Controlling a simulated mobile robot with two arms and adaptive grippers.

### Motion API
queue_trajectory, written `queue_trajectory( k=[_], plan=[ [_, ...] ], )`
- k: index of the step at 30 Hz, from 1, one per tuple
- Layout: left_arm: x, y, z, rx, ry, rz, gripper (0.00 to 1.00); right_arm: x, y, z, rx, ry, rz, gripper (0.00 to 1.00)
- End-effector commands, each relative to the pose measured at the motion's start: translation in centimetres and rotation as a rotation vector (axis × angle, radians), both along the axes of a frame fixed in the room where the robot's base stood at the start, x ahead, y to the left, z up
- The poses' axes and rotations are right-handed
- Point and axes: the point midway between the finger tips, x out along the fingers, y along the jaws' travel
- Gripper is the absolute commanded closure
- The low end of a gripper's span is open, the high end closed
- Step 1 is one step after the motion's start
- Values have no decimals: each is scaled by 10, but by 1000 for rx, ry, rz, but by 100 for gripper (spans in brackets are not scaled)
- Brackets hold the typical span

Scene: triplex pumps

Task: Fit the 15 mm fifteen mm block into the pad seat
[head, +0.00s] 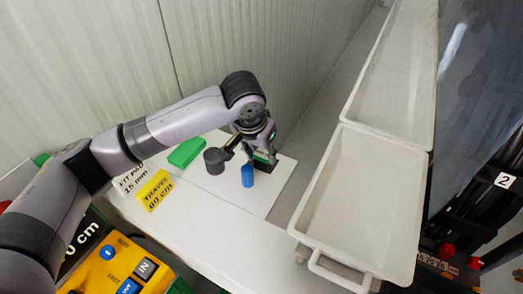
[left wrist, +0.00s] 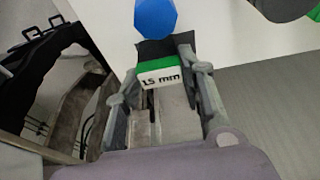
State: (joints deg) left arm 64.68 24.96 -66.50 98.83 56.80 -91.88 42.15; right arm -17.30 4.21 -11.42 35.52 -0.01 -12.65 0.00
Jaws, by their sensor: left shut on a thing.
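My left gripper (head: 264,150) is low over the white board, pointing down. In the left wrist view my left gripper (left wrist: 163,92) is shut on a green and white block (left wrist: 162,74) whose label reads 15 mm. A bit of the green block (head: 261,157) shows under the fingers in the head view. A dark piece (left wrist: 154,50) lies just beyond the block; I cannot tell if it is the pad seat or whether the block touches it. A blue post (head: 247,176) stands close by, and its blue top (left wrist: 155,17) shows in the left wrist view. My right gripper is out of view.
A dark round knob (head: 214,162) and a flat green block (head: 187,152) are left of the gripper. Signs read 15 mm (head: 132,180) and travel 60 cm (head: 154,190). Pale bins (head: 318,239) stand to the right. A yellow control box (head: 118,265) is at the front.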

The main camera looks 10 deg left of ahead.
Motion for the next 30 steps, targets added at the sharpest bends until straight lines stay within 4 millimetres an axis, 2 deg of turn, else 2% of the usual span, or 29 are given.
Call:
queue_trajectory(
  k=[2, 3, 12, 23, 26, 30],
  plan=[
    [0, 0, -2, -1, 1, 0, 92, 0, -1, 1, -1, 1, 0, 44],
    [0, 0, -3, 0, 0, 0, 63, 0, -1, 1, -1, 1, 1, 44],
    [0, 0, -2, 0, 0, 0, 44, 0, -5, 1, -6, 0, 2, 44],
    [0, 0, 2, 0, -2, -1, 44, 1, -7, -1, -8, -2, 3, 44],
    [-2, 1, 13, -1, -4, -1, 44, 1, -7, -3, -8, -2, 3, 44],
    [-10, 4, 40, -2, -6, -1, 44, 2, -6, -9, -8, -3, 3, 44]
  ],
)
